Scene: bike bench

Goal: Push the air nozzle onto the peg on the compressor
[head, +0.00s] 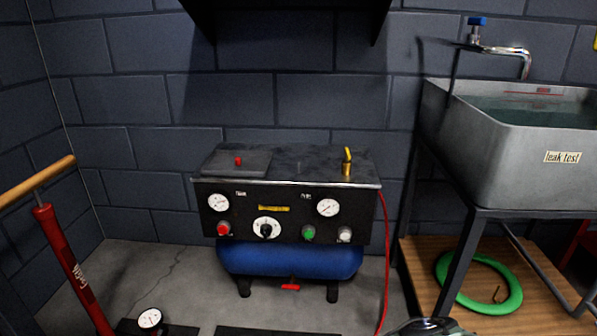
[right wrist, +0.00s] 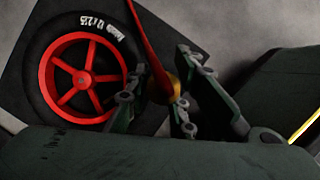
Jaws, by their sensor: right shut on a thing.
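The compressor (head: 285,218) stands on the floor by the wall in the middle of the head view, with a black control box over a blue tank. On its top are a small red knob (head: 238,160) on a raised plate and a brass fitting with a yellow lever (head: 347,165). I cannot clearly make out a separate peg. In the right wrist view my right gripper (right wrist: 160,85) is shut on the brass-coloured air nozzle (right wrist: 174,88), at the end of a red hose (right wrist: 150,40); the fingers partly hide it. My left gripper is not in view.
A red floor pump (head: 70,265) stands at left. A grey sink (head: 515,150) on a metal frame stands at right, with a green ring (head: 512,293) below. A wheel with red spokes (right wrist: 82,75) lies beneath my right gripper. A dark shelf overhangs the compressor.

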